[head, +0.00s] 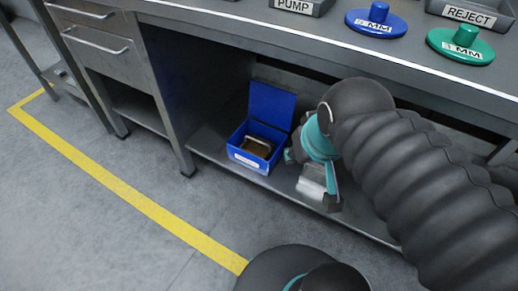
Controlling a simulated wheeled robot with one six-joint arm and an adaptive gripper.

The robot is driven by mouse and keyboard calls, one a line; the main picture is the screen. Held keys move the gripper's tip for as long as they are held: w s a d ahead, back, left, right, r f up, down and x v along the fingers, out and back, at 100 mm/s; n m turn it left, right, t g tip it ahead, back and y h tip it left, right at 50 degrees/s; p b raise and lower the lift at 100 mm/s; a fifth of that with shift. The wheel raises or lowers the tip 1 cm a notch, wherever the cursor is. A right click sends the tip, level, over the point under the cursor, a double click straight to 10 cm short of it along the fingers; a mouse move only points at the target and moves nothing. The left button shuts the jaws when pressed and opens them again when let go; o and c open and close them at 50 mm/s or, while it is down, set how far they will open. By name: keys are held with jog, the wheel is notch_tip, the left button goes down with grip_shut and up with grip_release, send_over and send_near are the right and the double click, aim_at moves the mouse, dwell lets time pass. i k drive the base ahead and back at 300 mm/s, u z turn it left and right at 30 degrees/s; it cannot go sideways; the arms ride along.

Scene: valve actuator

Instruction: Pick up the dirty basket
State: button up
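A blue box (246,158) with its lid (271,104) standing open is on the lower shelf under the workbench. Inside it lies a brownish item with a pale metal handle or rim (256,146), which looks like the dirty basket; its lower part is hidden by the box walls. My gripper (311,182) is just right of the box, low over the shelf, apart from the basket. A light grey block-like shape shows at the gripper's end; I cannot tell whether it is a gripper part or a separate thing, nor how far the fingers are apart.
The workbench top (250,28) overhangs the shelf (212,139). A bench leg (182,150) and drawers (100,42) are to the left. On top are blue (377,22) and green (461,46) knobbed discs and labelled trays. A yellow line (120,185) crosses the open floor.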

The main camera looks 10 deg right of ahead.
aim_at(255, 146)
jog(key=z, duration=4)
jog(key=k, duration=1.6)
jog(key=u, duration=1.55)
